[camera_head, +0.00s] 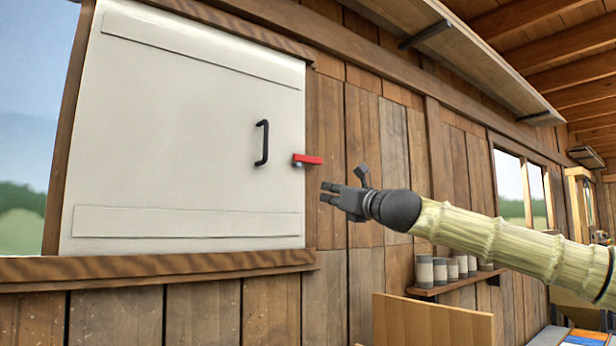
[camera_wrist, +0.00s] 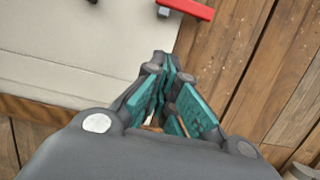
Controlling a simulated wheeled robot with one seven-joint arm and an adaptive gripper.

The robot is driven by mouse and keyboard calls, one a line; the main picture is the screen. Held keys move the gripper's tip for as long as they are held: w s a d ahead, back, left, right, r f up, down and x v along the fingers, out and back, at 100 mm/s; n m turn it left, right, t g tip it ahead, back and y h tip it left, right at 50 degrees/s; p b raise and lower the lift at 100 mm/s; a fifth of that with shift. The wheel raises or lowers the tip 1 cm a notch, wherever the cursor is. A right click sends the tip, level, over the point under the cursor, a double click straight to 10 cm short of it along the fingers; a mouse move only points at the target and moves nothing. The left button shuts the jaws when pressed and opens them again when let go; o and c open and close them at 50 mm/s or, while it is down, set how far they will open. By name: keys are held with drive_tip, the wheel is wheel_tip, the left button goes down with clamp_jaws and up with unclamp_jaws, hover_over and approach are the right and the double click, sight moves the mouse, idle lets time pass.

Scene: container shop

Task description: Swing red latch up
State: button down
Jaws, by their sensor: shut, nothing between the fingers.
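The red latch (camera_head: 308,159) lies about level at the right edge of a white shutter panel (camera_head: 190,130), its bar reaching onto the wooden wall. It also shows at the top of the wrist view (camera_wrist: 188,8), partly cut off by the frame edge. A black handle (camera_head: 262,143) stands upright on the panel, left of the latch. My gripper (camera_head: 324,193) is shut and empty, pointing left, a little below and right of the latch in the head view and apart from it. In the wrist view my gripper's fingers (camera_wrist: 163,65) point toward the panel's right edge, below the latch.
A wooden sill (camera_head: 160,266) runs below the panel. A small shelf with several cans (camera_head: 440,270) is on the wall at lower right, beside a wooden board (camera_head: 430,325). A long shelf (camera_head: 460,50) hangs high at upper right. The wall around the latch is clear.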

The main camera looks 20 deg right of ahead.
sight(298, 179)
drive_tip(key=p+x, duration=0.1)
drive_tip(key=x, duration=0.2)
drive_tip(key=p+x, duration=0.2)
drive_tip(key=x, duration=0.2)
drive_tip(key=r+p+x, duration=0.1)
drive_tip(key=p+x, duration=0.1)
drive_tip(key=x, duration=0.1)
drive_tip(key=shift+w, duration=0.15)
drive_tip(key=shift+r+p, duration=0.45)
drive_tip(key=shift+p, duration=0.1)
drive_tip(key=shift+s+r+p, duration=0.25)
drive_tip(key=shift+r+p, duration=0.25)
drive_tip(key=shift+r, duration=0.4)
drive_tip(key=shift+w, duration=0.2)
drive_tip(key=shift+s+r, duration=0.1)
drive_tip(key=shift+s, duration=0.05)
drive_tip(key=shift+m, duration=0.3)
drive_tip(key=shift+a+r+b, duration=0.15)
drive_tip(key=shift+r+b, duration=0.05)
drive_tip(key=shift+b, duration=0.15)
